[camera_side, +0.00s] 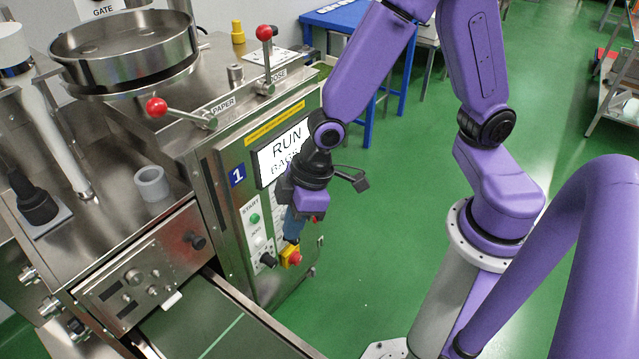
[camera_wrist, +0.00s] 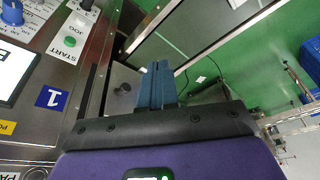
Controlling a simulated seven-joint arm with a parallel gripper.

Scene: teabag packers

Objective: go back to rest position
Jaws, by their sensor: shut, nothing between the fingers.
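My gripper (camera_side: 291,238) hangs at the front of the machine's control panel in the side view, with its blue fingers pointing down. The fingers are pressed together and empty; they also show shut in the wrist view (camera_wrist: 156,68). In the side view they overlap the right part of the panel, just above the red emergency button (camera_side: 295,258) on its yellow base. I cannot tell whether they touch the panel. The green start button (camera_side: 254,218) is left of the gripper, and the display (camera_side: 283,152) reading RUN is above it. My arm is bent, its elbow out of frame at the top.
Red-knobbed levers (camera_side: 156,107) stand on the machine top beside a round steel pan (camera_side: 125,45). A conveyor belt (camera_side: 205,320) runs at lower left. A blue table (camera_side: 340,18) is behind. Green floor (camera_side: 385,235) lies open between machine and my base.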

